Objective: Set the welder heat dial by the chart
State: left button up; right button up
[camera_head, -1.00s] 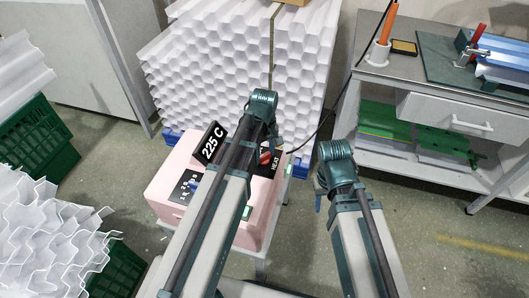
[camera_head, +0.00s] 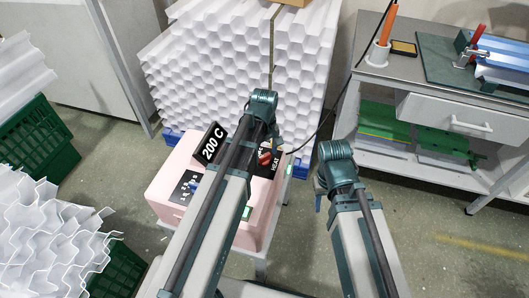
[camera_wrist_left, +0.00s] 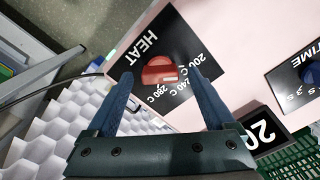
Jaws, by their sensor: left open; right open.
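The pink welder (camera_head: 240,232) stands on a small stand, and its tilted black display (camera_head: 209,143) reads 200 C. The red heat dial (camera_head: 265,157) is on a black HEAT panel; it also shows in the left wrist view (camera_wrist_left: 160,70), beside marks for 200, 240 and 280 C. My left gripper (camera_head: 274,142) is over the panel. In the left wrist view its two fingers (camera_wrist_left: 160,82) are open, one on either side of the dial; I cannot tell if they touch it. My right gripper (camera_head: 320,192) is open and empty, right of the welder. I cannot make out a chart.
A second dial, marked TIME (camera_wrist_left: 310,72), sits on the same welder. Stacked white corrugated sheets (camera_head: 235,70) stand close behind. A workbench (camera_head: 400,65) with a drawer is at the right. Green crates (camera_head: 35,140) stand at the left. A black cable (camera_head: 325,120) runs behind my grippers.

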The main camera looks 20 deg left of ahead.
aim_at(264, 155)
pick_arm(q)
notch_tip(264, 155, up, 13)
jog(key=p, duration=1.3)
jog(key=shift+r, duration=0.2)
jog(key=s+d+r+m+y+p, duration=0.1)
jog(key=s+d+r+m+p, duration=0.4)
jog(key=s+d+m, duration=0.5)
jog(key=s+m, duration=0.3)
jog(key=s, duration=0.1)
jog(key=shift+s+d+r+m, duration=0.2)
jog(key=shift+d+m, duration=0.05)
jog(key=shift+m, duration=0.05)
